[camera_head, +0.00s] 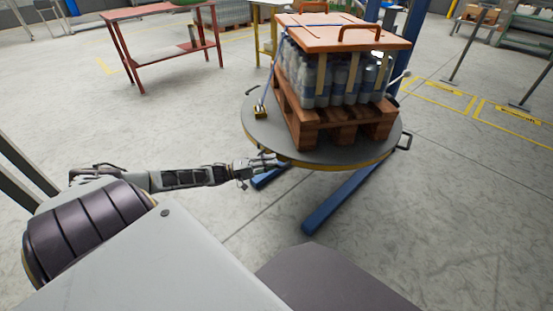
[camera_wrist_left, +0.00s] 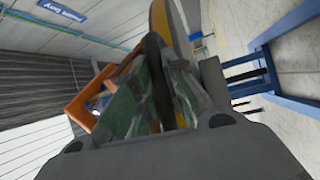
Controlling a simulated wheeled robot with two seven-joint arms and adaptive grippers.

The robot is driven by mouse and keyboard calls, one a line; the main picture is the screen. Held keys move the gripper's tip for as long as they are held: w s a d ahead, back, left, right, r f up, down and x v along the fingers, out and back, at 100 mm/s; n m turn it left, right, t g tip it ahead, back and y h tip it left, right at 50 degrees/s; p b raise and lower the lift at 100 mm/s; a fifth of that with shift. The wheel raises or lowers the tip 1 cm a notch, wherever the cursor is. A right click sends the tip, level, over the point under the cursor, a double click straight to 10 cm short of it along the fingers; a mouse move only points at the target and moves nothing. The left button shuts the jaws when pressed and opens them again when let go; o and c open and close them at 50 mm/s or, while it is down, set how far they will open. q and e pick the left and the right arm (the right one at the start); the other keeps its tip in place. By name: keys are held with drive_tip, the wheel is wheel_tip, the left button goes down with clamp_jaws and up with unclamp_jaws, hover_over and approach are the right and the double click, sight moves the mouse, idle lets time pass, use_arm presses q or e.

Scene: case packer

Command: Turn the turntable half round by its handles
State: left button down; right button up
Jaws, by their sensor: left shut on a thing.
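The turntable (camera_head: 320,155) is a round grey disc with a yellow edge, at the upper right of the head view. It carries a wooden pallet (camera_head: 340,130) loaded with wrapped bottles (camera_head: 318,82) under an orange-brown top board (camera_head: 340,35). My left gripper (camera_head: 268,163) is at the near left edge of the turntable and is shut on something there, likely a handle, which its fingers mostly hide. The left wrist view shows the fingers (camera_wrist_left: 170,95) close together against the yellow rim. Another handle (camera_head: 405,141) sticks out at the disc's right edge, free. My right gripper is not in view.
Blue legs (camera_head: 340,200) reach out over the floor below the turntable. A blue column (camera_head: 411,40) stands behind it. A red table (camera_head: 165,48) stands at the back left. The grey floor (camera_head: 440,220) at the front right is clear.

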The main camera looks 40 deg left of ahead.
use_arm(q)
drive_tip(key=shift+a+b, duration=0.3)
drive_tip(key=shift+a, duration=0.45)
drive_tip(key=shift+s, duration=0.1)
drive_tip(key=c, duration=1.7)
unclamp_jaws()
drive_tip(key=shift+a, duration=0.1)
drive_tip(key=shift+v, duration=5.95)
drive_tip(key=shift+a, duration=0.1)
drive_tip(key=shift+o, duration=1.2)
